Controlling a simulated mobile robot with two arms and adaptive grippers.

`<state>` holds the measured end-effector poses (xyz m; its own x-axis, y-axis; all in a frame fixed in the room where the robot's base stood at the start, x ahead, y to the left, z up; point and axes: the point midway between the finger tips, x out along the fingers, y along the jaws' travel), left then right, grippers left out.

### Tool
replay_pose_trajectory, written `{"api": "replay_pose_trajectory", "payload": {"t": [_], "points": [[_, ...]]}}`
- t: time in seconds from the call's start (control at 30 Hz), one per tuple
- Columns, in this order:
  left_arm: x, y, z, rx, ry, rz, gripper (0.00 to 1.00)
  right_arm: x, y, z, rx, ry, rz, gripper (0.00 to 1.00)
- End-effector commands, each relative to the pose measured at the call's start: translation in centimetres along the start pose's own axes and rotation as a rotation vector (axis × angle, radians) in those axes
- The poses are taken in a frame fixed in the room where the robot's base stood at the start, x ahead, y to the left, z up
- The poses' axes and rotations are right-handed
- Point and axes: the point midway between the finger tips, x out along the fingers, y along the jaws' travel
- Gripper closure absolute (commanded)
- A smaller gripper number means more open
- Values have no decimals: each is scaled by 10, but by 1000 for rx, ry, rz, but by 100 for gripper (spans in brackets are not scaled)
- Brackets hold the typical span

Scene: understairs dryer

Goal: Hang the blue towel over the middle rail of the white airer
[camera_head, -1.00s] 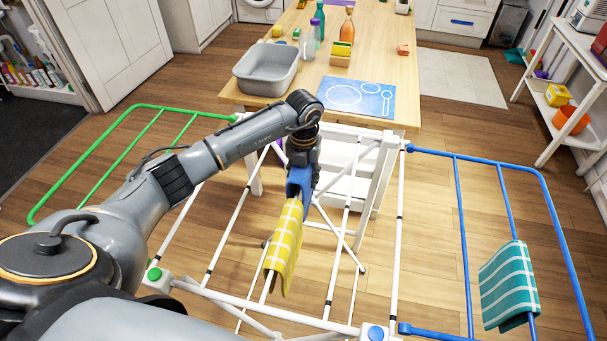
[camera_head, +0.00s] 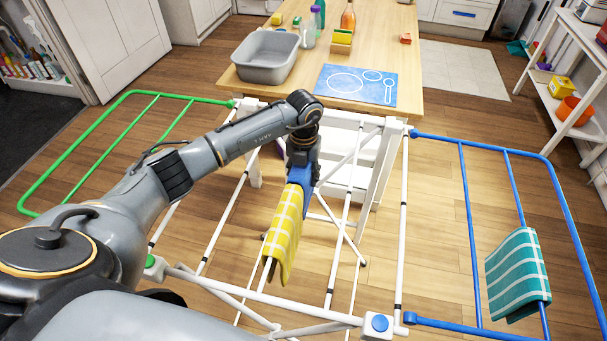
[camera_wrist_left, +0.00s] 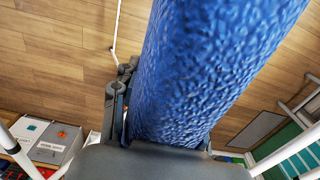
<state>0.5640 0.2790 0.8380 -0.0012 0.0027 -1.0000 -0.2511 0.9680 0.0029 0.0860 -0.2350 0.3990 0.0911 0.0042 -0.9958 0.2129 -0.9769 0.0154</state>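The white airer (camera_head: 402,215) stands open below me, with a green wing on the left and a blue wing on the right. My left gripper (camera_head: 302,160) points down over the airer's middle, shut on the blue towel (camera_head: 301,177). In the left wrist view the blue towel (camera_wrist_left: 205,65) fills the centre, with a dark finger (camera_wrist_left: 122,90) beside it; the other finger is mostly hidden. A yellow checked towel (camera_head: 284,235) hangs in front of the blue towel and covers its lower part. I cannot tell whether the blue towel touches a rail. My right gripper is not in view.
A teal striped towel (camera_head: 517,275) hangs on the blue wing (camera_head: 466,225). The green wing (camera_head: 70,158) is bare. A wooden table (camera_head: 440,105) beyond the airer holds a grey basin (camera_head: 266,58) and a blue mat (camera_head: 335,82). A white shelf (camera_head: 560,75) stands at right.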

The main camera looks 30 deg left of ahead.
Motion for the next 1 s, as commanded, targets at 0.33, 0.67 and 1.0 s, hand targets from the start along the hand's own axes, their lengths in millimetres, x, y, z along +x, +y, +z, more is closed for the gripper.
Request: {"api": "replay_pose_trajectory", "payload": {"t": [0.33,0.67,1.0], "points": [[0,0,0,0,0,0,31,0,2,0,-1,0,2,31],[-32,0,1,2,-5,-1,31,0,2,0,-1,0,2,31],[-101,0,1,0,-3,-1,31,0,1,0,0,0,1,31]]}}
